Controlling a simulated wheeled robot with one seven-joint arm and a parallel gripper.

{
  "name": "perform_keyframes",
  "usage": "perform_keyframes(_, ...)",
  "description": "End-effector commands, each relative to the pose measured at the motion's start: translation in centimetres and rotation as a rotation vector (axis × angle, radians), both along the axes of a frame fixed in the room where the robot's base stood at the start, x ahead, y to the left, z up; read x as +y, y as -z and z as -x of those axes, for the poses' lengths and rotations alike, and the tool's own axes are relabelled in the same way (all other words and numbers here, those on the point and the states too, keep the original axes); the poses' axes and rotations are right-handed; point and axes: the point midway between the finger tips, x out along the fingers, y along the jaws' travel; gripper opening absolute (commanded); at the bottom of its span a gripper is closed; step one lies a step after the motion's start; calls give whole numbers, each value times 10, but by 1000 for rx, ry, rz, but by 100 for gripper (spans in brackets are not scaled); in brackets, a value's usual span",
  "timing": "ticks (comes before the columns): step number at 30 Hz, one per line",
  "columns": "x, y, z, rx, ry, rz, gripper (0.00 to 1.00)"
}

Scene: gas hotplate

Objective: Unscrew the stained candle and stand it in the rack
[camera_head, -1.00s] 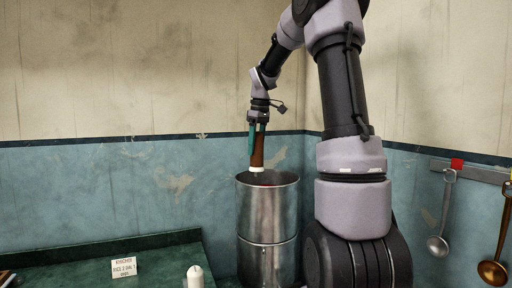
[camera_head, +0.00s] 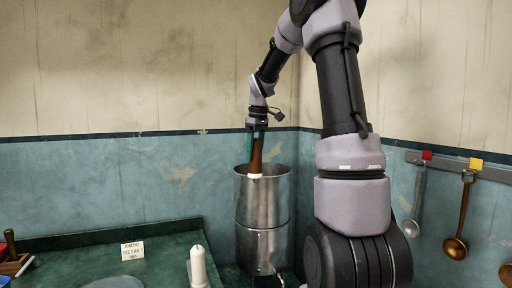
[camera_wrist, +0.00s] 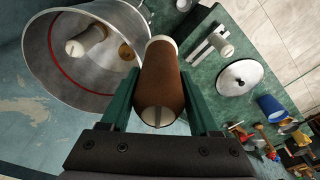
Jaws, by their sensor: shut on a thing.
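My gripper (camera_head: 256,138) is shut on the stained candle (camera_head: 256,157), a brown cylinder with white ends. The wrist view shows the candle (camera_wrist: 161,85) between the green fingers (camera_wrist: 159,105). It hangs nearly upright; in the head view its white lower end overlaps the near rim of the steel vessel (camera_head: 263,215). In the wrist view it lies across the right side of the vessel's rim (camera_wrist: 52,60). Inside the vessel are a white candle (camera_wrist: 85,42) and a small orange-brown round spot (camera_wrist: 126,52). I cannot clearly make out the rack.
A clean white candle (camera_head: 198,268) stands on the green counter (camera_head: 75,258), near a lettered card (camera_head: 132,251). A wooden item (camera_head: 12,264) is far left. A round metal lid (camera_wrist: 240,78) lies on the counter. Ladles (camera_head: 456,245) hang on the right wall.

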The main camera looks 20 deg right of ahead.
Motion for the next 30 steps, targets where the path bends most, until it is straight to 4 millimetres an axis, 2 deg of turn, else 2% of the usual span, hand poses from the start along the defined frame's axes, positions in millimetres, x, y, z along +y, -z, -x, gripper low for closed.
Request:
perform_keyframes(10,13,64,-6,7,146,-2,0)
perform_keyframes(18,30,146,-16,8,344,-1,0)
perform_keyframes(21,34,170,-19,6,406,0,0)
perform_keyframes(30,44,224,-26,4,542,0,0)
